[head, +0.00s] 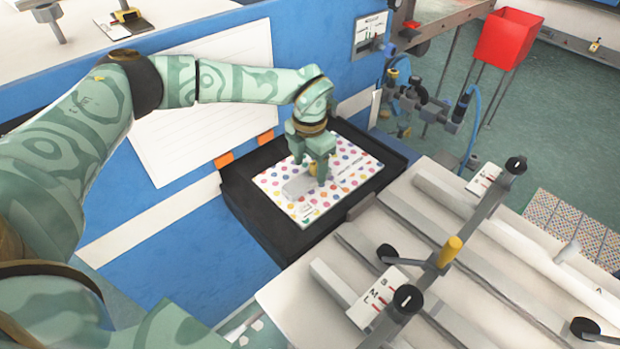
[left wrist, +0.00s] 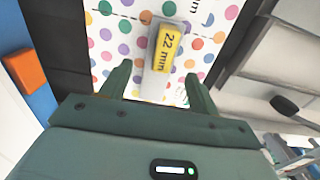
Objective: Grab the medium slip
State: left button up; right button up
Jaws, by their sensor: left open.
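A grey piece with a yellow label reading "22 mm" (left wrist: 166,48) lies on a white sheet with coloured dots. Nothing legible on it says "medium", so I cannot tell its size class. In the head view a grey flat piece (head: 298,187) shows on the dotted sheet (head: 345,178), partly beside my left gripper (head: 321,178). My left gripper points down over the sheet. In the left wrist view its two fingers (left wrist: 158,85) are apart, on either side of the grey piece's near end. Whether they touch it is unclear. My right gripper is out of view.
The sheet lies in a black tray (head: 257,213) against a blue panel (head: 190,262) with orange blocks (head: 224,160). A pale slatted table (head: 440,215) with rods and black knobs stands close to the right. A red bin (head: 507,38) is farther back.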

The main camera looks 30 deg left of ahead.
aim_at(309, 177)
pick_arm(q)
notch_tip(309, 177, down, 3)
jog(key=shift+a+f+b, duration=0.15)
jog(key=shift+f+b, duration=0.05)
jog(key=shift+b, duration=0.1)
jog(key=shift+r, duration=0.1)
jog(key=c, duration=1.1)
jog(key=shift+c, duration=0.2)
